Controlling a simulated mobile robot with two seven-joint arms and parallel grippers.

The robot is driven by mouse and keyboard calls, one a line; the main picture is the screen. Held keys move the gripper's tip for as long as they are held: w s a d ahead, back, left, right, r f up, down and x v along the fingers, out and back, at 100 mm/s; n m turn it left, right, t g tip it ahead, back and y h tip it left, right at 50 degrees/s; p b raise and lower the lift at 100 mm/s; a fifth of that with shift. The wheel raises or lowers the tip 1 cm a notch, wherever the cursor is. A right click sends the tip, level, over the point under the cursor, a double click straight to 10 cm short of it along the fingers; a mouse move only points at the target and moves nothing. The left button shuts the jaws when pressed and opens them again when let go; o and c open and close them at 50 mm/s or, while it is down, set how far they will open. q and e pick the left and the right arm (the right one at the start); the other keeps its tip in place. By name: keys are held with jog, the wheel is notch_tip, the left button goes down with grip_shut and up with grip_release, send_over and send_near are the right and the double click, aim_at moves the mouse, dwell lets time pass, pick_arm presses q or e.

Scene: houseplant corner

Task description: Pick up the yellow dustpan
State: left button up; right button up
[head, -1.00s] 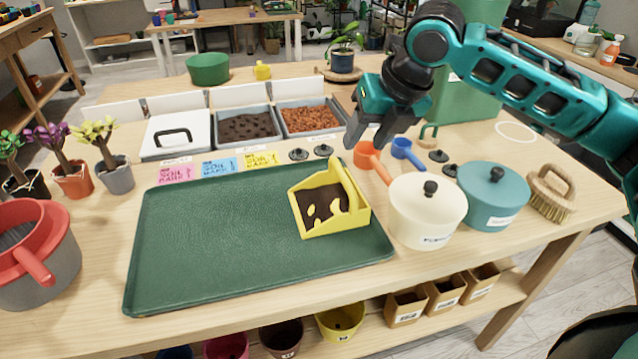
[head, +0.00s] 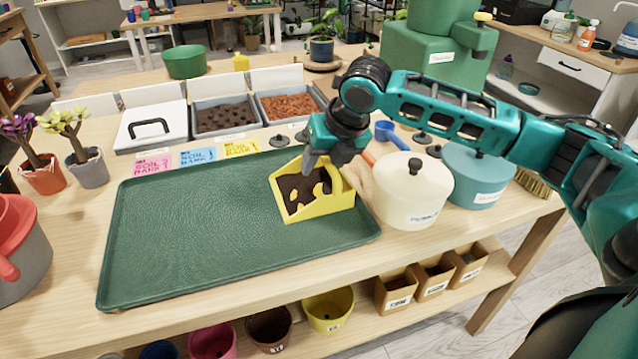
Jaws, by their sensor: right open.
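The yellow dustpan (head: 318,207) lies on the right part of the green tray (head: 190,245), with dark soil in its pan. Its handle is at the back right, partly hidden by my right gripper. My right gripper (head: 325,172) is open, its fingers pointing down over the back of the dustpan around the handle area. I cannot tell whether the fingers touch the handle. My left gripper is not in view.
A cream lidded pot (head: 412,192) stands close to the right of the tray, with a teal pot (head: 476,175) beside it. Soil bins (head: 222,116) stand behind the tray. The tray's left and middle are clear.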

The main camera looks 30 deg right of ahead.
jog(key=shift+w+f, duration=0.1)
jog(key=shift+f, duration=0.1)
jog(key=c, duration=0.4)
grip_shut()
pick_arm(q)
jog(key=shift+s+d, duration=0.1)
pick_arm(e)
jog(key=shift+r, duration=0.15)
jog(key=shift+r, duration=0.2)
pick_arm(q)
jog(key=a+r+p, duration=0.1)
jog(key=p, duration=0.1)
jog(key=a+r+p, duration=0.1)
jog(key=p, duration=0.2)
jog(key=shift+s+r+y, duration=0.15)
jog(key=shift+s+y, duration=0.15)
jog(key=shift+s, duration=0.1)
pick_arm(e)
notch_tip(320, 180, up, 19)
jog(key=shift+r, duration=0.2)
